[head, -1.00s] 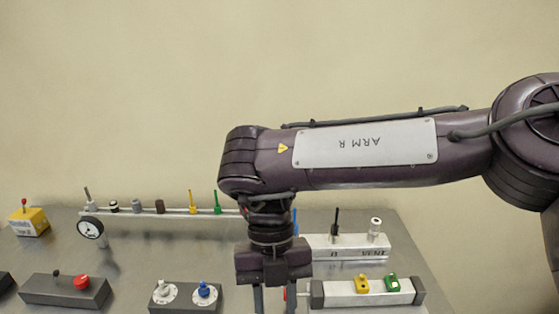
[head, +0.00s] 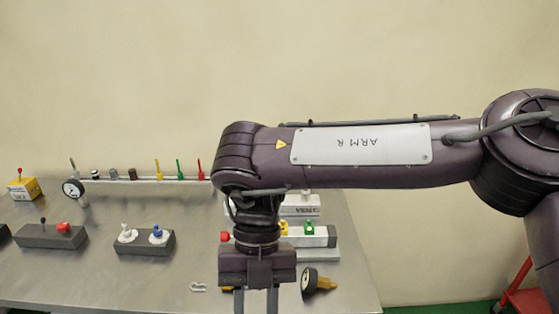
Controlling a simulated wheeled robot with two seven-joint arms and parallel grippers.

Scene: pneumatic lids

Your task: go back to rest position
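My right arm comes in from the right across the head view, and its gripper (head: 256,300) points down over the metal bench (head: 180,278). Two fingers show with a gap between them and nothing visible in the gap. The fingertips are cut off by the bottom edge of the picture. My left gripper is not in view.
A pipe rail (head: 140,182) with a gauge (head: 73,188) and coloured levers runs along the back. Dark valve blocks (head: 50,236) stand at left. A grey cylinder block (head: 318,237) is partly behind my gripper, with a brass-ended gauge (head: 310,281) nearby. A red frame (head: 520,295) stands right.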

